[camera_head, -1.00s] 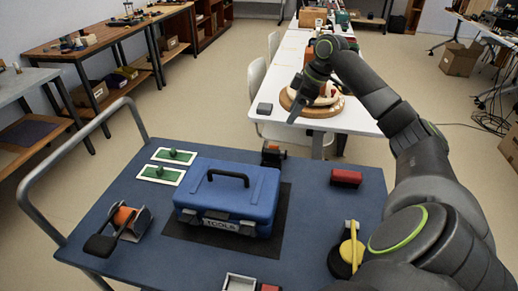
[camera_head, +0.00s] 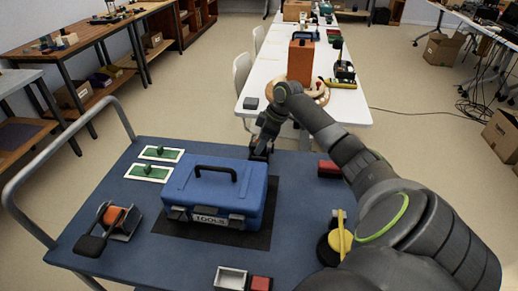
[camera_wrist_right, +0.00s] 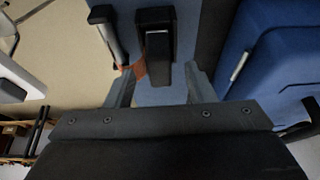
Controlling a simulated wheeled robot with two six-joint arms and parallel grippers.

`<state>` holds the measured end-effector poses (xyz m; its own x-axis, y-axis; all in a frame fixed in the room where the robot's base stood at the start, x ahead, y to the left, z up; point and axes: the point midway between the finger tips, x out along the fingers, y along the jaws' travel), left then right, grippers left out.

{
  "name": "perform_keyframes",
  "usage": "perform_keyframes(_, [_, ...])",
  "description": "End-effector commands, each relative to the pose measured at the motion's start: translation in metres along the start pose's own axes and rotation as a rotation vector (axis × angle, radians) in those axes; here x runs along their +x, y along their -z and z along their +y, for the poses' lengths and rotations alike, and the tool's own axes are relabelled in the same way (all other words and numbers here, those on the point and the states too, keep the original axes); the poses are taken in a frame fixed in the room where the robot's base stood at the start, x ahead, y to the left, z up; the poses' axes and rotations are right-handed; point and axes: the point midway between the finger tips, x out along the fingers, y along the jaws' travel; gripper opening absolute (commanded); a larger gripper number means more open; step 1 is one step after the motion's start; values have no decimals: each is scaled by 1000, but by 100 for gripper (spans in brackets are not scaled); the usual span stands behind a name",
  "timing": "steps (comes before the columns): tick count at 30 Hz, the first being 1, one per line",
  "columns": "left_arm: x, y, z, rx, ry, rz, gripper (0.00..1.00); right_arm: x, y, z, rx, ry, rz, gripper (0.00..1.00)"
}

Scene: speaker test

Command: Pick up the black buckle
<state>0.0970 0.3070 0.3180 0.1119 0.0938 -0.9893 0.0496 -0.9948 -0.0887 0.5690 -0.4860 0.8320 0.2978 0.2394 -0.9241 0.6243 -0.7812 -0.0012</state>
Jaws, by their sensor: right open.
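The black buckle (camera_head: 257,157) is at the back edge of the blue cart top, behind the toolbox, partly hidden by my right gripper (camera_head: 263,143). In the right wrist view the buckle (camera_wrist_right: 157,42) is a dark block with a longer flap towards me. It lies ahead of and between the spread fingers of my right gripper (camera_wrist_right: 159,72), which is open and empty. A small orange-red piece (camera_wrist_right: 137,69) shows beside the buckle near the left fingertip. My left gripper is not in view.
A blue toolbox (camera_head: 215,190) stands close to the buckle; it also fills the right of the wrist view (camera_wrist_right: 275,65). Two green-and-white cards, an orange tape dispenser (camera_head: 113,218), a red block (camera_head: 329,169) and a yellow-black item (camera_head: 337,240) are on the cart. A white table (camera_head: 345,112) stands behind.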

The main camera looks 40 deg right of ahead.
Motion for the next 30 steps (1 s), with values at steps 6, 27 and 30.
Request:
perform_keyframes(6, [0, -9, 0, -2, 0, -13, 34, 19, 0, 0, -1, -1, 0, 49])
perform_keyframes(27, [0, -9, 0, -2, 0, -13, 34, 18, 1, 0, -1, -2, 1, 3])
perform_keyframes(30, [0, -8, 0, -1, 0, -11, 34, 16, 2, 1, -2, -3, 1, 3])
